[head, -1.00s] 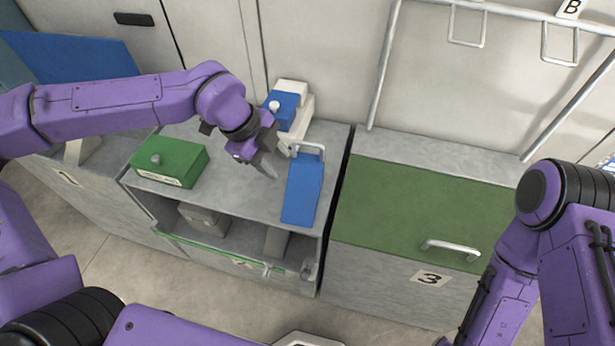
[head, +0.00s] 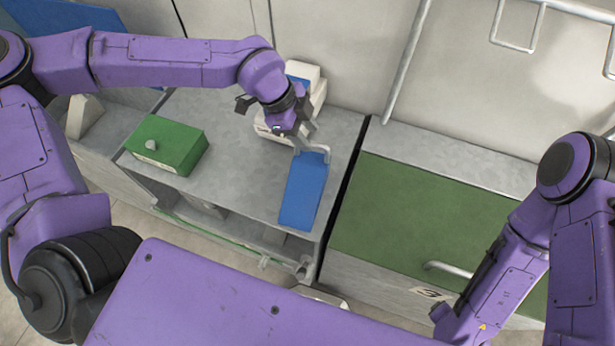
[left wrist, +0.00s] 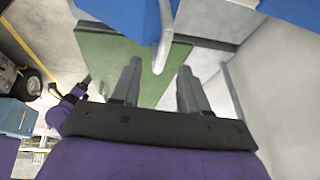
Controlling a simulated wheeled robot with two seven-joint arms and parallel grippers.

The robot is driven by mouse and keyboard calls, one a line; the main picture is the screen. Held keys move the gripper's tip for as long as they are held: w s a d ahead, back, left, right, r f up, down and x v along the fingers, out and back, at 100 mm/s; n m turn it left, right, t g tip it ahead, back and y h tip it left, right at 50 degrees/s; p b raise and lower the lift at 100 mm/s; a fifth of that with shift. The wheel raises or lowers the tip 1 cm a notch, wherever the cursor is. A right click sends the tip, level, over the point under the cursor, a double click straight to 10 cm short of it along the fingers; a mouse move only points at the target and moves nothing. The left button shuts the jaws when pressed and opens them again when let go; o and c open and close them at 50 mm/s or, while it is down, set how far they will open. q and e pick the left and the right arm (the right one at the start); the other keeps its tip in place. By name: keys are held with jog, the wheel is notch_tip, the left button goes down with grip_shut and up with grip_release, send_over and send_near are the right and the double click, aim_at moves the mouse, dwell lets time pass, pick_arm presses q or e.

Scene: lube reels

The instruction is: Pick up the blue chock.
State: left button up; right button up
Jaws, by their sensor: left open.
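The blue chock (head: 303,195) is a blue wedge with a grey metal handle (head: 318,150) at its far end. It lies on the grey cabinet top (head: 240,140) near its right edge. My left gripper (head: 306,138) is open at the handle. In the left wrist view, the handle (left wrist: 161,38) shows ahead of and between the open fingers (left wrist: 158,88), and part of the blue chock (left wrist: 118,14) is at the top. I cannot tell whether the fingers touch the handle. My right arm shows at the right, but its gripper is not in view.
A green block (head: 167,145) with a knob stands on the cabinet's left side. A white and blue thing (head: 300,75) stands behind my left gripper, partly hidden. A green-topped cabinet (head: 410,215) with a bar handle is at right, across a dark gap.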

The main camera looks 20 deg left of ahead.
aim_at(311, 142)
pick_arm(q)
jog(key=x, duration=0.1)
jog(key=p+x, duration=0.1)
jog(key=x, duration=0.1)
jog(key=p+x, duration=0.1)
jog(key=shift+w+a+f, duration=0.15)
jog(key=shift+a+f, duration=0.15)
jog(key=shift+d+f, duration=0.15)
jog(key=shift+f, duration=0.35)
grip_shut()
jog(key=shift+w+r, duration=0.1)
jog(key=shift+r, duration=0.05)
dwell(0.4)
